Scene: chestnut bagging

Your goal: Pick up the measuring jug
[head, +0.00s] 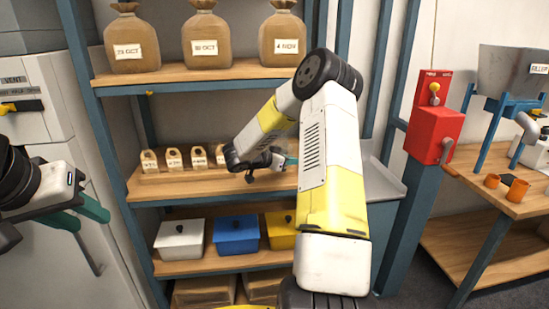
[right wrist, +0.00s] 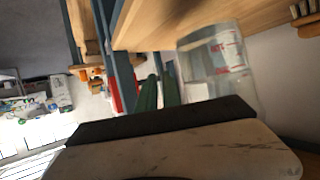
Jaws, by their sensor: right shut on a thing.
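The measuring jug (right wrist: 212,62) is clear, with red markings, and shows in the right wrist view just right of my right gripper's green fingers, below a wooden shelf board. My right gripper (right wrist: 160,92) is shut on the jug, seemingly at its side or handle; the exact contact is hard to see. In the head view my right gripper (head: 288,160) is at the middle shelf, mostly hidden by my arm, and the jug cannot be made out clearly. My left gripper (head: 80,214) is at the far left, its green fingers apart and empty.
A red box (head: 433,130) and a workbench (head: 485,190) stand right.

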